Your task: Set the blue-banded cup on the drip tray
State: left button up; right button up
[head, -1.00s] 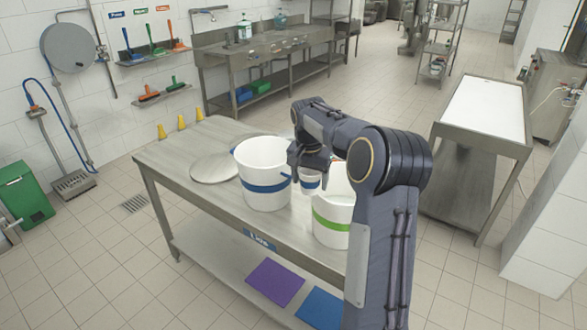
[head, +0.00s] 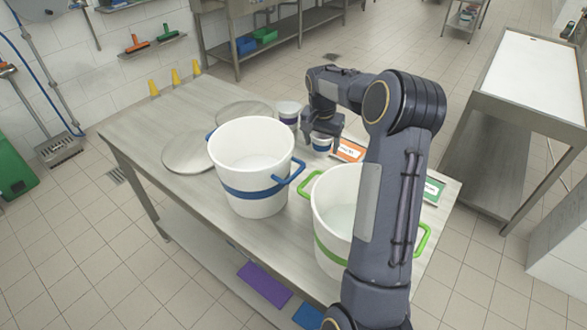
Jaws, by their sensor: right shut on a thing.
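My right gripper (head: 322,133) is beyond the two buckets and shut on a small white cup with a blue band (head: 321,142). The gripper covers the upper part of this cup, and I cannot tell whether its base touches the table. A second small white cup with a dark blue band (head: 288,111) stands just to the left, behind the large blue-banded bucket. I cannot make out a drip tray with certainty. My left gripper is not in view.
A white bucket with blue band and handles (head: 253,190) and one with green handles (head: 330,205) stand on the steel table (head: 135,128). Round grey lids (head: 186,152), yellow cones (head: 175,77), an orange-labelled sign (head: 349,150) and a green one (head: 433,190) are around them.

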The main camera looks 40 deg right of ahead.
jog(key=f, duration=0.3)
jog(key=f+p, duration=0.1)
jog(key=f, duration=0.3)
jog(key=shift+w+d+f, duration=0.15)
jog(key=shift+w+f, duration=0.05)
notch_tip(320, 180, down, 3)
jog(key=shift+s+p, duration=0.1)
jog(key=shift+p, duration=0.45)
jog(key=shift+f, duration=0.3)
jog(key=shift+f+b, duration=0.2)
jog(key=shift+b, duration=0.15)
jog(key=o, duration=1)
jog(key=shift+r, duration=0.1)
